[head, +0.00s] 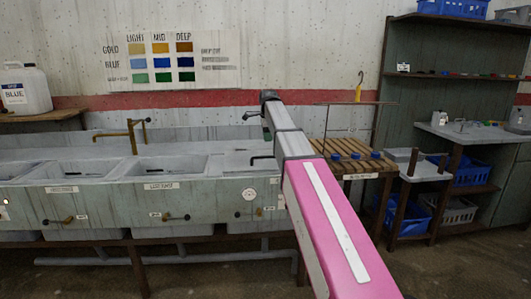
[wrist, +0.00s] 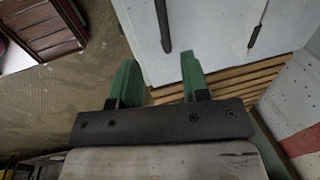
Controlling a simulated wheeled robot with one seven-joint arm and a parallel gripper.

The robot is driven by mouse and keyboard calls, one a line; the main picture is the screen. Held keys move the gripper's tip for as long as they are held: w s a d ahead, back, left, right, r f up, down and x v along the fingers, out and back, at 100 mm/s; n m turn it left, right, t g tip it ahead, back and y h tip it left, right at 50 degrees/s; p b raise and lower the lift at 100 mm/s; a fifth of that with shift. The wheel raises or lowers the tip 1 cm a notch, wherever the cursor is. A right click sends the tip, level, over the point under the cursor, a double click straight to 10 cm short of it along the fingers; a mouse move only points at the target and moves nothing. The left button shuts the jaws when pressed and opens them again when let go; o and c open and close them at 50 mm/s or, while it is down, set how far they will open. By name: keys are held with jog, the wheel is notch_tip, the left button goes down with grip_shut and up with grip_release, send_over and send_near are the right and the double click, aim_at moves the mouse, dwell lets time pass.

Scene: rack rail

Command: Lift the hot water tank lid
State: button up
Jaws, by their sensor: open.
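The hot water tank lid (head: 232,165) appears to be the flat grey top at the right end of the sink row, beside the slatted rack. A dark bar handle (head: 263,158) stands at its right part, partly against my arm. My gripper (head: 267,134) is above and behind it, apart from it, with green fingers. In the wrist view my gripper (wrist: 159,62) is open, with nothing between the fingers. A pale grey surface (wrist: 215,30) lies beyond them and bears a dark bar (wrist: 163,25); I cannot tell for sure whether this is the lid handle.
Sink basins (head: 165,168) with a brass tap (head: 133,135) run to the left. A slatted rack (head: 350,160) with blue-topped items stands right of the tank. A small side stand (head: 420,168) and shelves (head: 450,75) are further right. The floor in front is clear.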

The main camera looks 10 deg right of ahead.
jog(key=f, duration=0.3)
jog(key=w+f, duration=0.1)
jog(key=f, duration=0.3)
jog(key=w+f, duration=0.1)
jog(key=f, duration=0.2)
jog(key=shift+w+f, duration=0.25)
jog(key=shift+f, duration=0.05)
jog(key=shift+r, duration=0.1)
grip_shut()
